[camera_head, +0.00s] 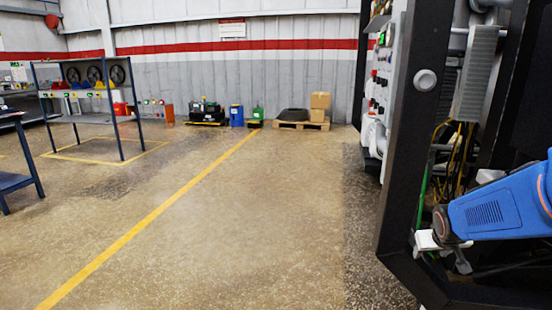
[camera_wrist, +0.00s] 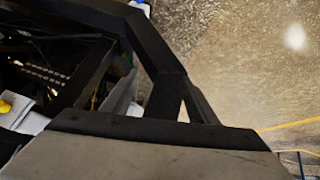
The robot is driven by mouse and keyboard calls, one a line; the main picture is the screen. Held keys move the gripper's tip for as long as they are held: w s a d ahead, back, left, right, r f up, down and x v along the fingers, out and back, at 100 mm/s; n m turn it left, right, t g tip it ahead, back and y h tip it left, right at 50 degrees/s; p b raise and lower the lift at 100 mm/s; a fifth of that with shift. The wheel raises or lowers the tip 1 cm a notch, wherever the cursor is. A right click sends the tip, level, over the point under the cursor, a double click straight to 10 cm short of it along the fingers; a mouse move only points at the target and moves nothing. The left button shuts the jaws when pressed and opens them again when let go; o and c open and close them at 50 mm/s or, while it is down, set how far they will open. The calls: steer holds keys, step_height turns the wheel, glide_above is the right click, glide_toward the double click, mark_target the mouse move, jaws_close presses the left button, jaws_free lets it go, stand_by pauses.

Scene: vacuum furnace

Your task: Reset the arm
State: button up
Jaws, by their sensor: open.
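My blue arm reaches in from the right edge of the head view. At its end, my gripper (camera_head: 445,252) is small and partly hidden, and I see nothing held in it. It is open and stands beside the dark frame of the furnace (camera_head: 393,215). The wrist view looks down past dark beams of the furnace frame (camera_wrist: 150,50), with a broad grey surface (camera_wrist: 140,160) along the bottom. My fingertips are not clear in that view.
Cables (camera_head: 455,160) and pipes lie inside the frame, close to my arm. The floor (camera_head: 270,220) left of the furnace is open, crossed by a yellow line. A pallet (camera_head: 290,125) with boxes stands at the back wall; a blue-framed rack (camera_head: 118,110) stands at left.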

steer(key=s+a+r+g+y, duration=0.1)
steer(key=s+a+r, duration=0.2)
steer(key=s+a, duration=0.6)
steer(key=s+a+r+n+y, duration=0.1)
steer(key=s+a, duration=0.7)
steer(key=s, duration=0.9)
step_height(320, 180, up, 2)
steer(key=shift+a+r+g+y, duration=0.1)
steer(key=shift+a+g+y, duration=0.3)
steer(key=shift+y, duration=0.1)
